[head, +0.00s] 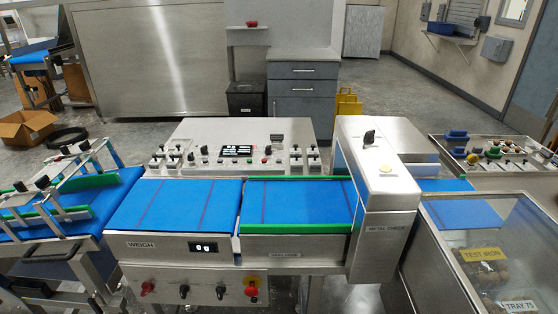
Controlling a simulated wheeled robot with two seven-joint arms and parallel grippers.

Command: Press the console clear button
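A steel console (205,130) stands behind the blue belts, in the middle of the head view. Its sloped face carries a small lit display (237,150), several dark knobs and switches, and a small red control (265,160) right of the display. The labels on it are too small to read, so I cannot tell which control is the clear button. Neither of my grippers is in view.
The weigh belt (175,205), with its "0 g" display (203,247), and a green-railed belt (298,203) lie before the console. The metal check housing (378,190) rises to the right. A clear-topped bin (460,225) stands front right. A railed conveyor (65,215) stands left.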

